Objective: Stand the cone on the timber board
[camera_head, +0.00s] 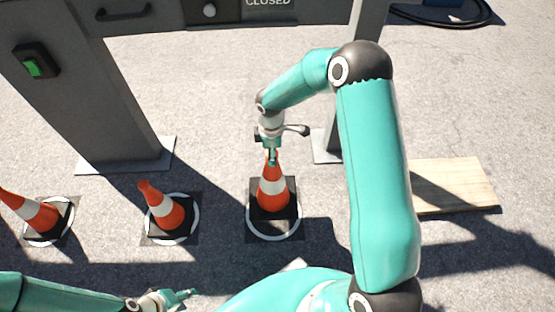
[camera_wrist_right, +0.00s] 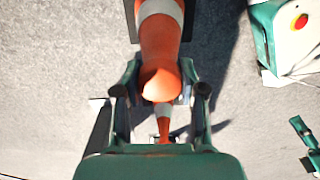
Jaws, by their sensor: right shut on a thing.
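An orange and white cone (camera_head: 272,193) with a black square base stands upright over a white ring on the ground, in the middle of the head view. My right gripper (camera_head: 272,154) is shut on its tip from above. In the right wrist view the cone (camera_wrist_right: 160,45) shows between the fingers of this gripper (camera_wrist_right: 160,85). I cannot tell whether its base touches the ground. The timber board (camera_head: 455,186) lies flat at the right, partly hidden behind my right arm. My left gripper (camera_head: 180,296) is low at the lower left, apart from everything; its opening is unclear.
Two more cones, one at left centre (camera_head: 163,208) and one at far left (camera_head: 33,212), stand on white rings. A grey booth frame (camera_head: 85,90) with posts stands behind. A dark cable (camera_head: 450,15) lies at the top right. Open pavement surrounds the board.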

